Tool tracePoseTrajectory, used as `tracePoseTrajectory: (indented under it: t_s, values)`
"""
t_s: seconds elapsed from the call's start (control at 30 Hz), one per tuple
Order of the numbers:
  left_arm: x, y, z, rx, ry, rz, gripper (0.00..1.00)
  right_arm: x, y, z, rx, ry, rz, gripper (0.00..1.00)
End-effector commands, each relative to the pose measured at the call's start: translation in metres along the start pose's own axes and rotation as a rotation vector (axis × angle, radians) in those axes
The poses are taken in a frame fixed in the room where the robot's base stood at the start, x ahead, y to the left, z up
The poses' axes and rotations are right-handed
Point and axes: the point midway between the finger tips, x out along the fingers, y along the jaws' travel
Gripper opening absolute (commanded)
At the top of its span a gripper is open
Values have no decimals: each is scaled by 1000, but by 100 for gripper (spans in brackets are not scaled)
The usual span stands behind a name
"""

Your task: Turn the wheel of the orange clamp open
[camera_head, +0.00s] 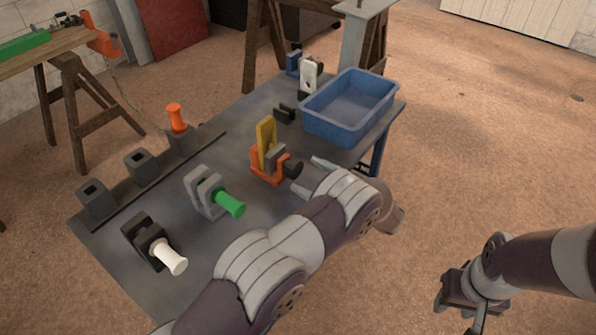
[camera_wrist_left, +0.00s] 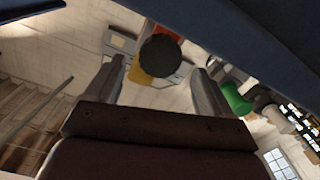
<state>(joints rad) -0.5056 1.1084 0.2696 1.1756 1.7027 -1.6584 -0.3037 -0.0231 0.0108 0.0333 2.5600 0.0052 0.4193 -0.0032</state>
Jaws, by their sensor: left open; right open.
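The orange clamp (camera_head: 268,172) stands on the grey bench, with a yellow piece (camera_head: 266,138) upright in it. Its dark wheel (camera_head: 293,169) faces right, toward my left gripper. My left gripper (camera_head: 310,176) is open and empty, its two fingertips just right of the wheel. In the left wrist view the round black wheel (camera_wrist_left: 160,56) lies ahead, between the lines of the two open fingers (camera_wrist_left: 163,72), with no visible contact. The orange body (camera_wrist_left: 168,33) shows behind it. My right gripper (camera_head: 470,300) hangs open at lower right, off the bench, partly cut off.
A blue bin (camera_head: 350,131) stands at the bench's back right. A grey clamp with a green handle (camera_head: 229,204) and a black clamp with a white handle (camera_head: 170,257) stand nearer. A rack (camera_head: 142,165) with an orange-handled piece (camera_head: 177,118) runs along the left edge.

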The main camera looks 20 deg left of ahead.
Motion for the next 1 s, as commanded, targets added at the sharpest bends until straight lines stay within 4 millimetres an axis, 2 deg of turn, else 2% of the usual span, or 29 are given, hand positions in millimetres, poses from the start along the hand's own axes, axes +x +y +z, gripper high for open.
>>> tracePoseTrajectory:
  t_s: [0.1,0.2,0.33,0.47,0.7,0.87,1.0]
  values:
    - [-34,0,2,-1,-1,3,82,7,0,1,0,0,0,43]
    - [-57,0,2,-2,-1,2,82,10,0,1,0,0,0,43]
    - [-75,0,1,-1,1,0,82,12,0,2,0,0,0,43]
    - [-81,0,0,-1,1,0,82,12,0,2,0,0,0,43]
    - [-81,0,0,14,1,-1,82,13,0,2,0,0,0,43]
    - [-81,1,1,273,0,-2,82,18,0,2,0,0,0,43]
    - [-69,1,-1,320,1,-5,82,15,0,2,0,0,0,43]
